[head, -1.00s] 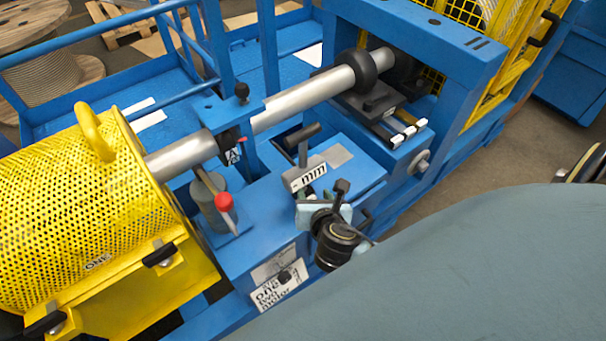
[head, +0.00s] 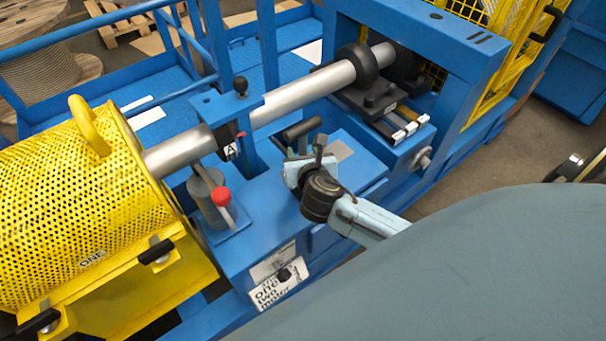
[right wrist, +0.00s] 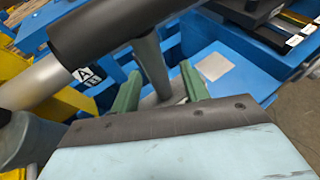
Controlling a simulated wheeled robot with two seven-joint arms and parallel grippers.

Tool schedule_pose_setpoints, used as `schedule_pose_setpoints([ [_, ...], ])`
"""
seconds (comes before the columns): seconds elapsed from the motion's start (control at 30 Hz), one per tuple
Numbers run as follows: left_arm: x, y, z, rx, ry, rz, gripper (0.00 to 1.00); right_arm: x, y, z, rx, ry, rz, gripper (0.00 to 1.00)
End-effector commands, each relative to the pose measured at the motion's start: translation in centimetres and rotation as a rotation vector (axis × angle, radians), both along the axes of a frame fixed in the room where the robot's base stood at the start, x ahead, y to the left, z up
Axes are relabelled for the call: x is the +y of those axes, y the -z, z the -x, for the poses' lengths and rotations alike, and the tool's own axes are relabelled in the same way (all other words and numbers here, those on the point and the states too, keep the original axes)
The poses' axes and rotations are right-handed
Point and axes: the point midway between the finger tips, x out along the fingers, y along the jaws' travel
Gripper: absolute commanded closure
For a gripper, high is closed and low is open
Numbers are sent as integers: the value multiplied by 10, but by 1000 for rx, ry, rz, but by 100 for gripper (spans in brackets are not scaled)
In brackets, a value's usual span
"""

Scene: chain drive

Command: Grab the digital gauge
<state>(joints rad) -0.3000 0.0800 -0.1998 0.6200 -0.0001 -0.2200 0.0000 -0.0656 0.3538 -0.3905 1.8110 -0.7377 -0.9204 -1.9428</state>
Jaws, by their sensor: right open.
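The digital gauge, whose white face marked "mm" showed on the blue machine earlier, is now hidden behind my right gripper (head: 296,170) in the head view. A dark T-shaped handle (head: 301,129) rises just behind the gripper. In the right wrist view the dark bar (right wrist: 110,22) and its grey stem (right wrist: 151,66) are close. The green fingers of the right gripper (right wrist: 161,88) are apart, one on each side of the stem's line. I cannot tell whether they touch anything. My left gripper is not in view.
A steel shaft (head: 285,101) runs behind, with a black label "A" (head: 231,150) below it. The blue top (head: 245,206) around the lever is partly clear.

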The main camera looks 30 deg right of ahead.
Motion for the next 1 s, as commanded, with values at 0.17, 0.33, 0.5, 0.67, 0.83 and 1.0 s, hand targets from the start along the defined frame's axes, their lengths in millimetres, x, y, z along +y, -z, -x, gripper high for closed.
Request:
schedule_pose_setpoints([
  [0.17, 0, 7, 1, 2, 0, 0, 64, -8, 10, -21, 1, 0, 2, 55],
  [0.33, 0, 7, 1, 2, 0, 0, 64, -9, 12, -24, 1, -1, 0, 55],
  [0.5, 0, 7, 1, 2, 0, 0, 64, -9, 11, -24, 1, -1, 0, 61],
  [0.67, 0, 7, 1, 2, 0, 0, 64, -9, 11, -24, 1, -1, 0, 82],
  [0.83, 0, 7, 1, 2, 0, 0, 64, -9, 11, -24, 1, -1, 0, 100],
  [1.0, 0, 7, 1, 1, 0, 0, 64, -9, 11, -24, 1, -2, 1, 100],
])
